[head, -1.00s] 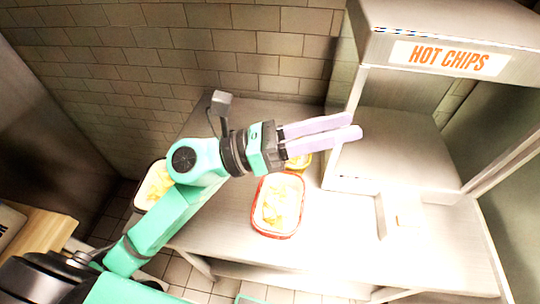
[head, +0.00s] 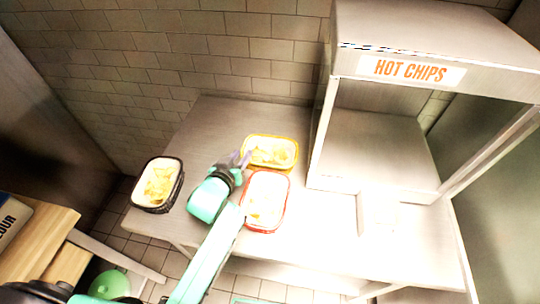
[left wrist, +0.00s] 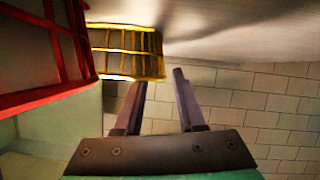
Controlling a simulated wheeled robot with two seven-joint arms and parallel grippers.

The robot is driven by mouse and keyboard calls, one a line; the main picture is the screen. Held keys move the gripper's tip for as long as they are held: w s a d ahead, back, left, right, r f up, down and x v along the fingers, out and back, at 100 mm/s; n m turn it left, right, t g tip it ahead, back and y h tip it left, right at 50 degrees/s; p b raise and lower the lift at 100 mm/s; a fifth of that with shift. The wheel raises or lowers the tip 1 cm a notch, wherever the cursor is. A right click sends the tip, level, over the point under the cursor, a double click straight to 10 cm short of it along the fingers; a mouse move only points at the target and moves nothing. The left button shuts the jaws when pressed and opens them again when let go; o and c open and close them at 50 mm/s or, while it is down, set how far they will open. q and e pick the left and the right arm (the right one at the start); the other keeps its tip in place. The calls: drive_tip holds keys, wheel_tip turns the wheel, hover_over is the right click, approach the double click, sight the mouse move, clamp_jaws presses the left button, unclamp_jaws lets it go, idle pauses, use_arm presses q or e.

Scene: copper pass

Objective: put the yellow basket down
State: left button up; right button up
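The yellow basket (head: 292,151) holds chips and stands upright on the steel counter, near its back, as seen in the head view. It also shows in the left wrist view (left wrist: 126,65), just beyond the fingertips and to their left. My left gripper (head: 243,158) is at the left end of the yellow basket. In the left wrist view its two fingers (left wrist: 158,78) are spread apart with nothing between them, so it is open and empty. My right gripper is in neither view.
A red basket (head: 284,213) of chips stands in front of the yellow one and fills the left of the wrist view (left wrist: 50,95). A black basket (head: 151,208) of chips is at the counter's left edge. The HOT CHIPS warmer (head: 440,98) stands right. The back-left counter (head: 215,125) is clear.

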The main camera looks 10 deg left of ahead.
sight(244, 148)
use_arm(q)
drive_tip(key=x, duration=0.4)
drive_tip(key=shift+w+a, duration=0.2)
drive_tip(key=shift+w, duration=0.05)
drive_tip(key=shift+s, duration=0.15)
clamp_jaws()
idle(0.9)
